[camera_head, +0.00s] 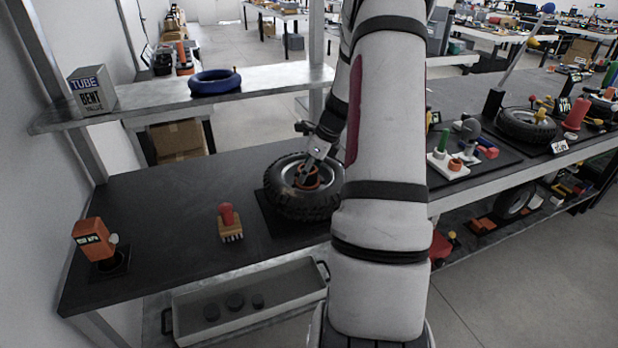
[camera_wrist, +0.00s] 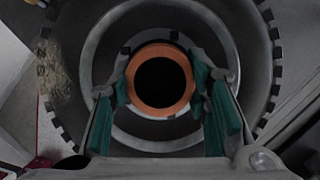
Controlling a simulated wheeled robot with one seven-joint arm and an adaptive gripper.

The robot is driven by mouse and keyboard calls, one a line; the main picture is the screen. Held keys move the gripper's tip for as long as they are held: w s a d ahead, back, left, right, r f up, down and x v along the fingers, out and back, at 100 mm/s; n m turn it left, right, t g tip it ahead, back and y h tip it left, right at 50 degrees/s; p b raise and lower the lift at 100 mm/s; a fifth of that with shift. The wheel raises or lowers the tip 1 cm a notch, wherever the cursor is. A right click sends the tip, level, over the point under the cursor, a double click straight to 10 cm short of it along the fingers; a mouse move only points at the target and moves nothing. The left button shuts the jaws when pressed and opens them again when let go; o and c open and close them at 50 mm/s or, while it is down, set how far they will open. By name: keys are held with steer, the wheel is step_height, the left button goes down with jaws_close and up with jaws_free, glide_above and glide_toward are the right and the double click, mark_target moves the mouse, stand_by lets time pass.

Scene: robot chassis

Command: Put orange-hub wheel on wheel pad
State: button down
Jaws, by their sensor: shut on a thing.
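The orange-hub wheel (camera_head: 287,207) is a black knobby tyre with a grey rim. It lies flat on the dark square wheel pad (camera_head: 268,215) on the workbench, or just above it; I cannot tell whether they touch. My gripper (camera_head: 307,178) reaches down into the wheel's middle. In the wrist view the orange hub ring (camera_wrist: 160,106) sits between my gripper's green-padded fingers (camera_wrist: 168,95), which are shut on it from left and right. My arm hides the right part of the wheel and pad in the head view.
A red-handled brush (camera_head: 229,222) and an orange device (camera_head: 95,240) stand left on the bench (camera_head: 165,200). A shelf (camera_head: 150,100) behind carries a blue ring (camera_head: 215,81) and a box (camera_head: 92,90). A grey drawer (camera_head: 250,312) is below. Another wheel (camera_head: 526,125) lies on the right bench.

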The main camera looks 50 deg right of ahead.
steer(key=shift+w+d+f, duration=0.15)
steer(key=shift+f, duration=0.4)
steer(key=shift+w+d+f, duration=0.15)
steer(key=shift+d+f, duration=0.05)
steer(key=shift+f, duration=0.4)
steer(key=shift+w+d+f, duration=0.15)
steer(key=shift+f, duration=0.4)
steer(key=c, duration=0.9)
jaws_free()
steer(key=shift+s+f, duration=0.1)
steer(key=shift+f, duration=0.1)
